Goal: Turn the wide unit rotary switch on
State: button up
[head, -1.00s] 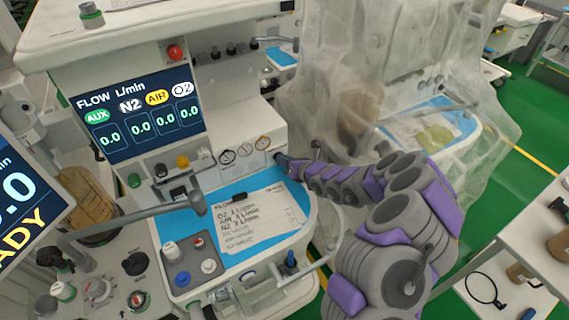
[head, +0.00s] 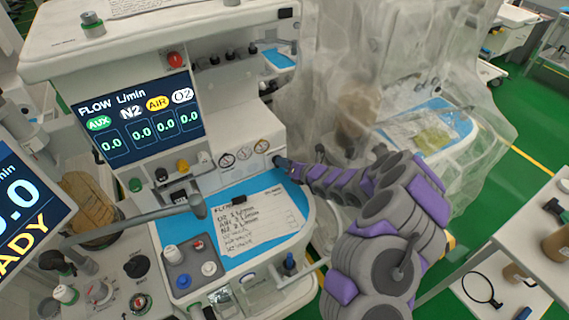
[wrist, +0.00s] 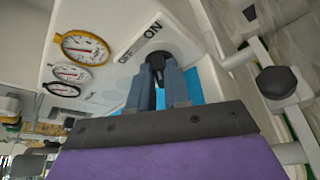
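The wide unit's rotary switch (wrist: 157,60) is a black knob on the white front panel, near the top middle of the wrist view. The word ON is printed beyond it and OFF to its upper left. My gripper (wrist: 162,76) has its two blue-grey fingers at the knob, one on each side of its grip. A narrow gap shows between the fingers; whether they press on the knob is not clear. In the head view my gripper (head: 281,162) is at the panel's right end and hides the switch. The setting is not clearly readable.
Three round gauges (wrist: 80,48) sit left of the switch. A blue worktop with a paper sheet (head: 258,222) lies below the panel. A plastic-draped unit (head: 385,65) stands close on the right. A bar with a black knob (wrist: 277,82) is right of my gripper.

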jog(key=o, duration=0.4)
jog(key=shift+d, duration=0.1)
jog(key=p+v, duration=0.4)
jog(key=v, duration=1.3)
jog(key=shift+s, duration=0.1)
